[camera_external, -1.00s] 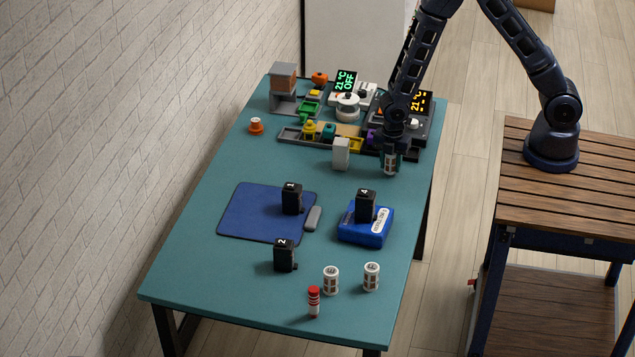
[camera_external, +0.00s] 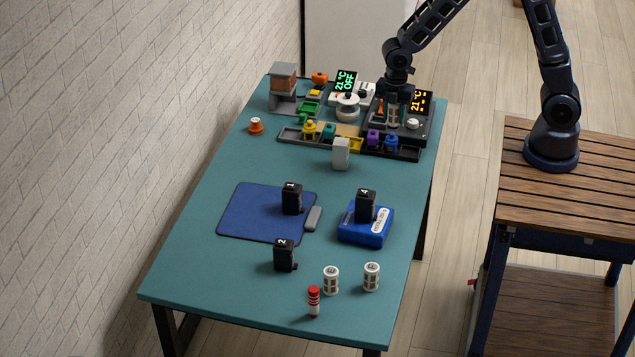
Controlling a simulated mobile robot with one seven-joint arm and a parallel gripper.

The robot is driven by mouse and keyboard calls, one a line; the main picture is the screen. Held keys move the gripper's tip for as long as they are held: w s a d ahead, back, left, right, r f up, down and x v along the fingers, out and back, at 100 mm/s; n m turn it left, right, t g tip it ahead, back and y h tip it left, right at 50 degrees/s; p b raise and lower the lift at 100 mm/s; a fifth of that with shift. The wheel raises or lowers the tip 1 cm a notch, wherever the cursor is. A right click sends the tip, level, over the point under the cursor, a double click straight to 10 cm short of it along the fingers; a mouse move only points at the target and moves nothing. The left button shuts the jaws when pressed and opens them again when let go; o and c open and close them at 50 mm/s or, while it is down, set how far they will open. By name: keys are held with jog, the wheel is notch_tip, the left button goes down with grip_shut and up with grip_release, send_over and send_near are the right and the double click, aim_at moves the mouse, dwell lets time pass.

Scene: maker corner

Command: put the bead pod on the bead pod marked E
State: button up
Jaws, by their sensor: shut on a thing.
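My gripper (camera_external: 394,106) is at the back right of the teal table, above the dark machine with the orange display. It is shut on a small white bead pod (camera_external: 393,118), partly covered by the fingers. Two white bead pods with brown windows stand upright at the near end of the table, one on the left (camera_external: 331,281) and one on the right (camera_external: 371,277). Both have marks on top, too small to read surely, so I cannot tell which is E. My gripper is far from both.
A red-and-white bottle (camera_external: 314,301) stands beside the left pod. Black numbered blocks stand on the blue mat (camera_external: 250,212), the blue box (camera_external: 352,233) and the table (camera_external: 190,268). A grey block (camera_external: 341,153) stands before the crowded back row. The near left is clear.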

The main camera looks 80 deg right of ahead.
jog(key=shift+r, duration=0.35)
jog(key=shift+w+a, duration=0.1)
jog(key=shift+a, duration=0.05)
jog(key=w+a+r+n, duration=0.2)
jog(key=w+a, duration=0.4)
jog(key=a, duration=0.6)
notch_tip(320, 180, up, 5)
jog(key=n, duration=0.6)
send_over(331, 271)
notch_tip(331, 271, down, 19)
jog(key=shift+f, duration=0.15)
jog(key=shift+f, duration=0.1)
